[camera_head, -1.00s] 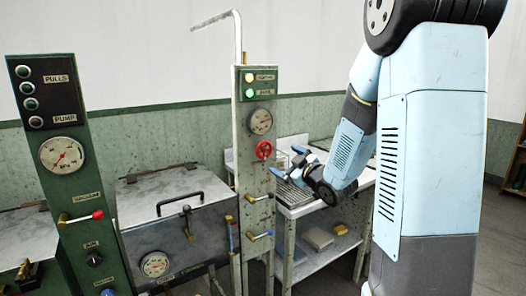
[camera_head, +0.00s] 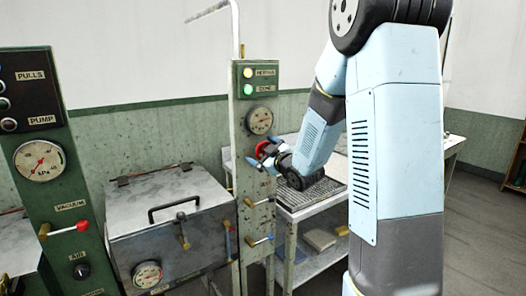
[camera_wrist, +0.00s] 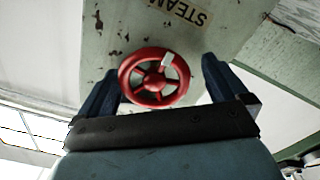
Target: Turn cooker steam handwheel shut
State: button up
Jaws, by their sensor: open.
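The red steam handwheel (camera_wrist: 153,77) is mounted on a worn green panel, below a label reading STEAM (camera_wrist: 188,10) in the wrist view. It has spokes and a pale mark on its rim. In the head view the handwheel (camera_head: 265,148) sits under a round gauge on the narrow post, partly hidden by my gripper. My gripper (camera_head: 267,157) is at the wheel, and in the wrist view its two dark blue fingers (camera_wrist: 158,78) are open, one on each side of the wheel. I cannot tell whether they touch it.
A lidded metal cooker (camera_head: 170,215) stands to the left, beside a green control panel (camera_head: 45,160). A table with a dark grid tray (camera_head: 312,195) stands behind my forearm.

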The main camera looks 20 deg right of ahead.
jog(key=shift+d, duration=0.15)
jog(key=shift+c, duration=0.2)
jog(key=shift+c, duration=0.7)
jog(key=c, duration=0.8)
